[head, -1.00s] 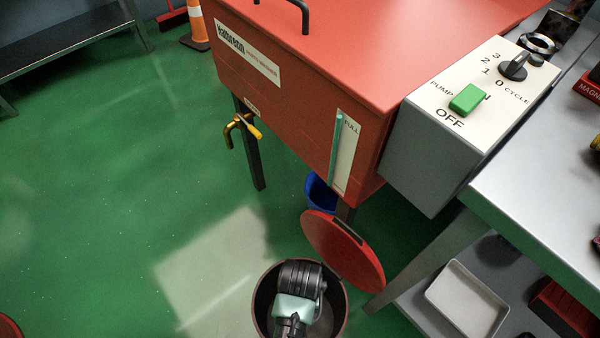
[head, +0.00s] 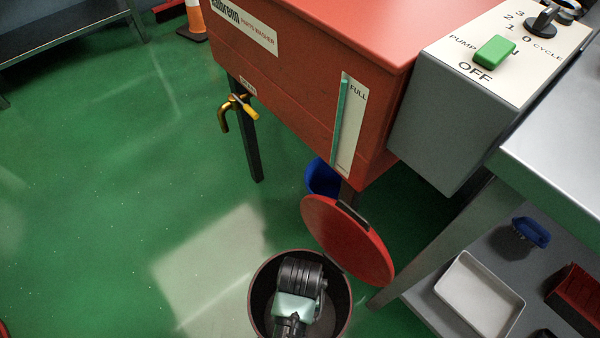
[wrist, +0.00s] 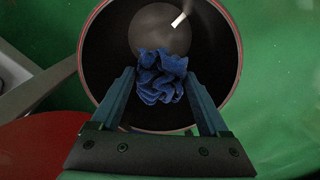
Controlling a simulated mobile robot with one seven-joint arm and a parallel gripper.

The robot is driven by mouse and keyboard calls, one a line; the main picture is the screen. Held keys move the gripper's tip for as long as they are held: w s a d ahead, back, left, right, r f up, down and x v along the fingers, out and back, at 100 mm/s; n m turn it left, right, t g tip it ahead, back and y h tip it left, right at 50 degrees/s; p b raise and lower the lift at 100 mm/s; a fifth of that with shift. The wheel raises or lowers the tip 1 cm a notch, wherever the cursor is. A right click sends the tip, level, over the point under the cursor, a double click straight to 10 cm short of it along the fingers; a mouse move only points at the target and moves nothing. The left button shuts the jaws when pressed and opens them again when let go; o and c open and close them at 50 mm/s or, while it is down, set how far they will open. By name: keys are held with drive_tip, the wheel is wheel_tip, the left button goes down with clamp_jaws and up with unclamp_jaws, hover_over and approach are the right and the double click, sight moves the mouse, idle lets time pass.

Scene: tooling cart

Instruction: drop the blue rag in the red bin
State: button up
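The bin (head: 257,291) stands on the floor at the bottom of the head view, with a dark inside. Its round red lid (head: 345,240) is swung up and open at the right. My gripper (wrist: 160,75) points down into the bin mouth. The blue rag (wrist: 160,80) is crumpled between the fingertips and seems to touch both, so the gripper looks shut on it. In the wrist view the bin's rim (wrist: 83,50) surrounds the rag and the fingers. In the head view my wrist hides the rag and the fingers.
A red parts washer (head: 290,90) with a yellow tap (head: 225,112) and a grey control box (head: 430,120) stands behind the bin. A metal cart (head: 560,150) with a white tray (head: 480,295) is at the right. Green floor at the left is clear.

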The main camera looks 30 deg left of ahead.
drive_tip(key=shift+o, duration=1.3)
wheel_tip(320, 180, up, 13)
drive_tip(key=p, duration=0.6)
drive_tip(key=shift+p, duration=0.4)
